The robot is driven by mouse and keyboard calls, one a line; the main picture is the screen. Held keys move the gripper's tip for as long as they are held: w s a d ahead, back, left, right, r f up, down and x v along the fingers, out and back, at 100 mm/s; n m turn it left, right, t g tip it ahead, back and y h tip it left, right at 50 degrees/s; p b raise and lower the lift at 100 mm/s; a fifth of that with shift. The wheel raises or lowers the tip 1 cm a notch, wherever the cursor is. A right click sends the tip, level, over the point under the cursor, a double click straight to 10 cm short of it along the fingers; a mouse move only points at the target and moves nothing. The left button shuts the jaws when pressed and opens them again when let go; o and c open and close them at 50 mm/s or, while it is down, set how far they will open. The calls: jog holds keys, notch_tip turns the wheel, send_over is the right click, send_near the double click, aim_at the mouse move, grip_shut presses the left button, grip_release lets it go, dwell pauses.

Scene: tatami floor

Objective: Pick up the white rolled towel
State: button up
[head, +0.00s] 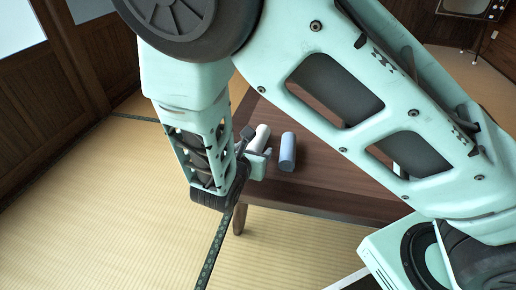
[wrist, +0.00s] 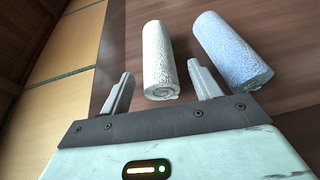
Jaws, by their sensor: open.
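The white rolled towel (wrist: 158,62) lies on the brown wooden table, just beyond and roughly between my fingertips in the wrist view. In the head view the white towel (head: 261,136) is partly hidden by my gripper. My gripper (wrist: 160,82) is open and empty, with its two grey fingers apart and pointing toward the towel's near end. In the head view my gripper (head: 256,150) is at the table's near left edge. I cannot tell whether a finger touches the towel.
A blue rolled towel (wrist: 232,52) lies close to the right of the white one; it also shows in the head view (head: 287,152). The wooden table (head: 320,190) has bare room right of the towels. Tatami floor (head: 90,190) lies left of it. A television (head: 464,8) stands far back.

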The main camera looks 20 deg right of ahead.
jog(key=shift+b+x, duration=0.3)
jog(key=shift+x, duration=0.65)
jog(key=c, duration=1.1)
jog(key=shift+o, duration=0.2)
jog(key=shift+r, duration=0.1)
